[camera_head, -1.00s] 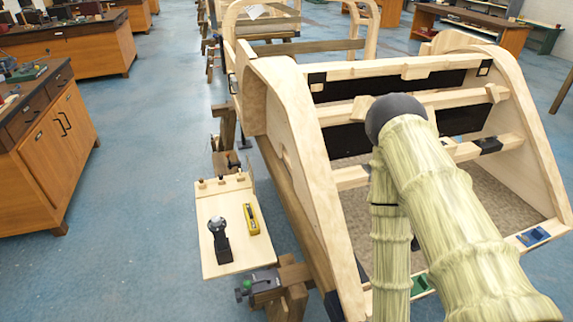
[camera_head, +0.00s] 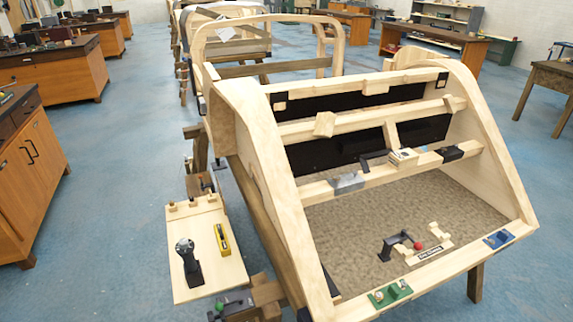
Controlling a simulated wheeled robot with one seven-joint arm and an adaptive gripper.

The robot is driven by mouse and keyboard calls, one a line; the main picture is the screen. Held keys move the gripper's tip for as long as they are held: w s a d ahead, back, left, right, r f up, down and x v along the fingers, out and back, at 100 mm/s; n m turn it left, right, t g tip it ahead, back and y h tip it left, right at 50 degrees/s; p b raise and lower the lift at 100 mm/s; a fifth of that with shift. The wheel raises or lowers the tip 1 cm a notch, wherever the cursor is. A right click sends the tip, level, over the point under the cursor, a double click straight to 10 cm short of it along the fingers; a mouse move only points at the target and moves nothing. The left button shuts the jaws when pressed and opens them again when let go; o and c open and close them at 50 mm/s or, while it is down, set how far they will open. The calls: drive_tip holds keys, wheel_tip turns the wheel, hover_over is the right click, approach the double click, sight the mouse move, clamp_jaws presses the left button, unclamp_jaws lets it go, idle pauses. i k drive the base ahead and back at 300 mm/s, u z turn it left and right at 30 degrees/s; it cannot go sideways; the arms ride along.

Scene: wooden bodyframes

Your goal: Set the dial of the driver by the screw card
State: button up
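On a pale side board (camera_head: 214,273) at the left of the wooden bodyframe (camera_head: 262,150), a black upright tool (camera_head: 190,265) with a rounded grey top stands. It looks like the driver, but its dial setting is too small to read. A yellow tool (camera_head: 222,239) with a dark window lies to its right, apart from it. I cannot pick out the screw card for certain; a small label with dark lettering (camera_head: 430,251) stands on the frame's floor at the right. My gripper is not in view.
A green fixture (camera_head: 390,293) and a blue fixture (camera_head: 498,239) sit on the frame's front rail. A black bracket with a red ball (camera_head: 419,246) stands inside. A vise-like clamp (camera_head: 235,306) is below the board. Blue floor is open at left.

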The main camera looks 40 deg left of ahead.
sight(184, 244)
drive_tip(key=z, duration=1.35)
drive_tip(key=k, duration=2.6)
drive_tip(key=u, duration=1.15)
drive_tip(key=k, duration=0.15)
drive_tip(key=u, duration=0.7)
drive_tip(key=i, duration=0.3)
